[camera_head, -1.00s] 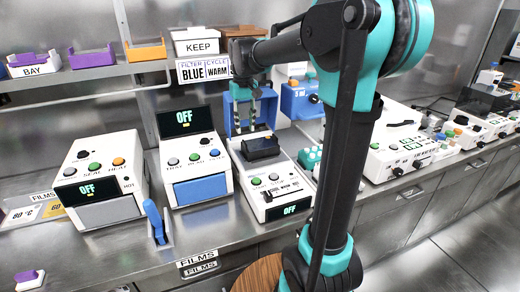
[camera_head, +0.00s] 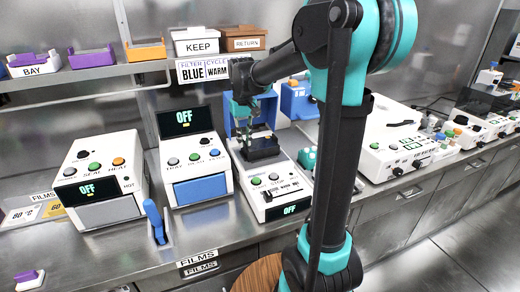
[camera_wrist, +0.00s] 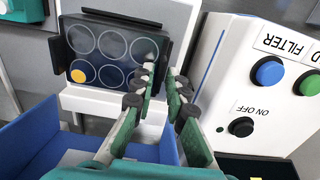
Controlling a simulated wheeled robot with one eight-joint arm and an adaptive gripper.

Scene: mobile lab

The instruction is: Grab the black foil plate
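The black plate (camera_wrist: 105,55) lies in the wrist view on a white device (camera_wrist: 150,110), between dark upright guides. It shows several round wells, one of them orange. In the head view the plate (camera_head: 262,150) is a small dark block on the device, partly hidden by the fingers. My gripper (camera_wrist: 165,75) has long fingers with a narrow gap between them and nothing visible in it. Its tips appear at the plate's right edge in the wrist view; I cannot tell whether they touch it. In the head view my gripper (camera_head: 258,132) is above the plate.
A blue open-fronted box (camera_head: 234,112) stands behind the device. A white machine with a blue front (camera_head: 200,188) is to its left, and a white box with buttons (camera_wrist: 270,75) is close on the right in the wrist view. A shelf (camera_head: 85,72) runs above.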

